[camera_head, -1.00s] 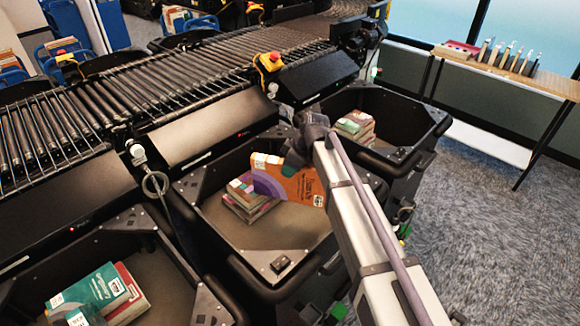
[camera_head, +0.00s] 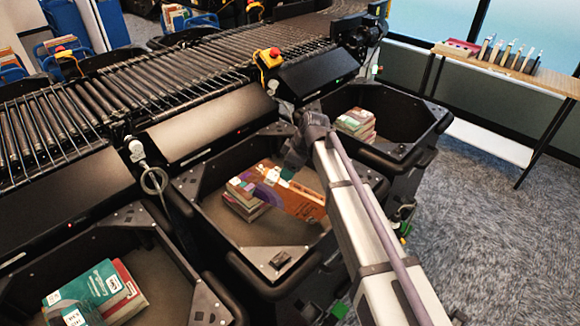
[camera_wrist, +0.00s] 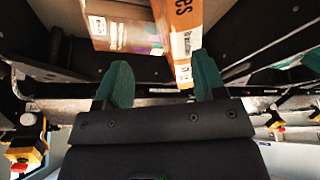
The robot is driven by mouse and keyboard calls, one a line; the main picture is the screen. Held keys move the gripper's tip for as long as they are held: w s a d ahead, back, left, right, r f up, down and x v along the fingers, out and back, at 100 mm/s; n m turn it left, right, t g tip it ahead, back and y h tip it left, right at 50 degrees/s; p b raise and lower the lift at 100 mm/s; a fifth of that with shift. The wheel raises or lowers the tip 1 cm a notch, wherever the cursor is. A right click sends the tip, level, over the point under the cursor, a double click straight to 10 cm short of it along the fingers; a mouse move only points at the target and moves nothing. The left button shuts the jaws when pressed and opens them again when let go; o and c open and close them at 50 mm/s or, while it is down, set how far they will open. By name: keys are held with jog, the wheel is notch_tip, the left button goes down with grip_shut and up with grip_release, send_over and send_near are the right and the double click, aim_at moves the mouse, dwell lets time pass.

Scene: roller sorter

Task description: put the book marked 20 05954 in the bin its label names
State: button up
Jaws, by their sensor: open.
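An orange and purple book (camera_head: 300,202) is low in the middle bin (camera_head: 215,262), leaning over beside and partly over a small book stack (camera_head: 243,208). My gripper (camera_head: 288,172) is above its upper edge, inside the bin mouth. In the wrist view, my gripper's teal fingers (camera_wrist: 163,84) stand apart. The orange book's narrow side (camera_wrist: 180,40), with a white label, lies just beyond them, nearer the right finger, and the gap is empty. The number on the label is too small to read in these frames.
A left bin (camera_head: 172,285) holds green and red books (camera_head: 100,292). A right bin (camera_head: 410,115) holds a stack of books (camera_head: 356,123). The roller conveyor (camera_head: 140,85) runs behind the bins. A yellow emergency-stop box (camera_head: 268,60) sits on its edge.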

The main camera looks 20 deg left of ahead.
jog(key=p+v, duration=0.9)
jog(key=v, duration=0.1)
jog(key=shift+d+r+p, duration=0.2)
jog(key=shift+r+p, duration=0.15)
jog(key=shift+p, duration=0.05)
jog(key=s+d+f+m+h+b, duration=0.1)
jog(key=s+d+f+m, duration=0.1)
jog(key=s+d+m, duration=0.4)
jog(key=s+d+f+m+h+b, duration=0.2)
jog(key=s+d+m, duration=0.4)
jog(key=d, duration=1.1)
jog(key=s+d+f+m+h+b, duration=0.1)
jog(key=s+d+m, duration=0.5)
jog(key=d, duration=0.6)
jog(key=shift+s+f+b, duration=0.35)
jog(key=shift+s+f, duration=0.15)
jog(key=shift+d, duration=0.15)
